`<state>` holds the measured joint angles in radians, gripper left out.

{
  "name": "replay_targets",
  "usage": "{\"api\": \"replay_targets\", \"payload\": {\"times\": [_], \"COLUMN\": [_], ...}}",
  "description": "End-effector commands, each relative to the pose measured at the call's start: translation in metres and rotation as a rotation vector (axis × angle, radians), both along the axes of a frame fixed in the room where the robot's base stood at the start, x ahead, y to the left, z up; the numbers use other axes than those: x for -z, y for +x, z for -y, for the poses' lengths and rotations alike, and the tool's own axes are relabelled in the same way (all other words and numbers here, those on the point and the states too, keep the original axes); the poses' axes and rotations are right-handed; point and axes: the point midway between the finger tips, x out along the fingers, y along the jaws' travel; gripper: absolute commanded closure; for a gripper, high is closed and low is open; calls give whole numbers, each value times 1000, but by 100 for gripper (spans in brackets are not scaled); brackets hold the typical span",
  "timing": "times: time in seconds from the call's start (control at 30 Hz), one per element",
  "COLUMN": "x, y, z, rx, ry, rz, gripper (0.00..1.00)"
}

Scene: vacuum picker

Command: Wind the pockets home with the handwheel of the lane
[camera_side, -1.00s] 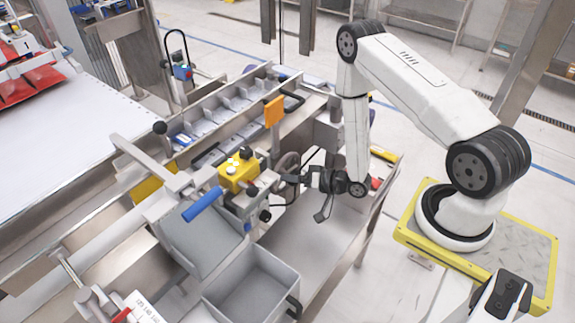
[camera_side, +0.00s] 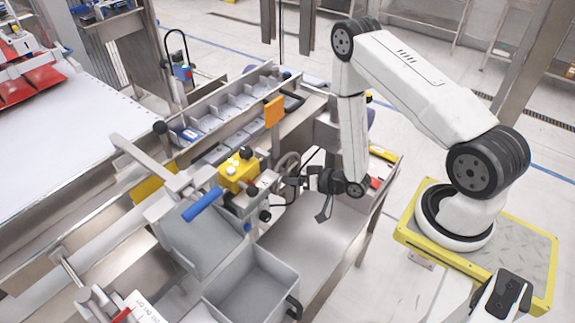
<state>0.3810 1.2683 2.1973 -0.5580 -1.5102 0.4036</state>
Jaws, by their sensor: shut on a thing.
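The lane is a long metal trough (camera_side: 262,118) running from lower left to upper right. Grey open pockets (camera_side: 240,101) stand in a row along its upper stretch. A blue item with a pale top (camera_side: 189,134) lies at the lower end of that row. The handwheel (camera_side: 288,160) is a small dark round wheel on the near side of the lane, right of the yellow box, and partly hidden. My gripper (camera_side: 287,181) is at the wheel's lower edge, pointing left, shut on it. The exact finger contact is too small and dark to make out.
A yellow box with a black knob (camera_side: 239,169) and a blue handle (camera_side: 203,205) sit close left of my gripper. An orange plate (camera_side: 274,111) stands above the wheel. A grey bin (camera_side: 250,290) is below. The lower metal shelf (camera_side: 325,225) is mostly clear.

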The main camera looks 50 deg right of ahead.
Motion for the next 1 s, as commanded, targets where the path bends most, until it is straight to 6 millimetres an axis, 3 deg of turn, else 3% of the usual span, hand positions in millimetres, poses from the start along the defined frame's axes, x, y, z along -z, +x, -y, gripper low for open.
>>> {"api": "replay_targets", "payload": {"times": [0.53,1.0], "x": [0,0], "y": [0,0], "z": [0,1], "rx": [-2,2], "ry": [-441,-566], "rz": [1,0], "gripper": [95,95]}}
